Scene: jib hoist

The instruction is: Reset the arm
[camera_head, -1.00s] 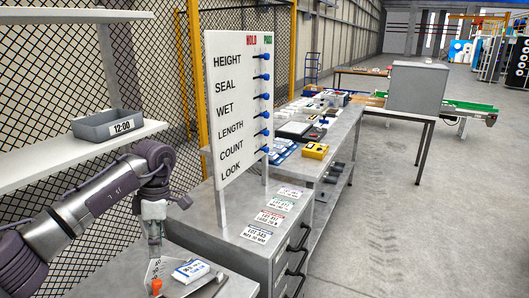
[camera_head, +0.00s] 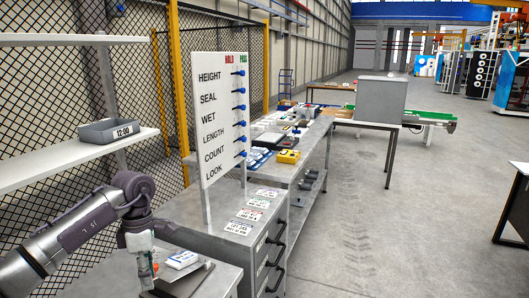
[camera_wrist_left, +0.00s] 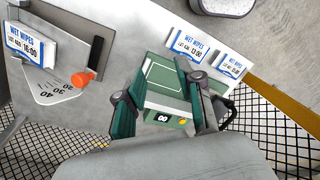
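My left arm comes in from the lower left of the head view. Its gripper (camera_head: 147,272) hangs over the near grey table (camera_head: 222,282), beside a white wet wipes pack (camera_head: 182,259). In the left wrist view the two dark green fingers (camera_wrist_left: 160,112) stand apart. A green and white device with a small "00" display (camera_wrist_left: 163,117) shows between and beyond them; I see no grip on it. Two wet wipes packs (camera_wrist_left: 187,43) lie past the right finger, and another pack (camera_wrist_left: 30,46) lies at the left. My right gripper is not in view.
An orange-tipped pointer (camera_wrist_left: 83,78) sits by a numbered dial. A HOLD/PASS board (camera_head: 222,125) with blue pegs stands on the grey drawer cabinet (camera_head: 200,208). A shelf holds a grey bin (camera_head: 110,131). Mesh fencing is behind; open floor (camera_head: 370,230) lies right.

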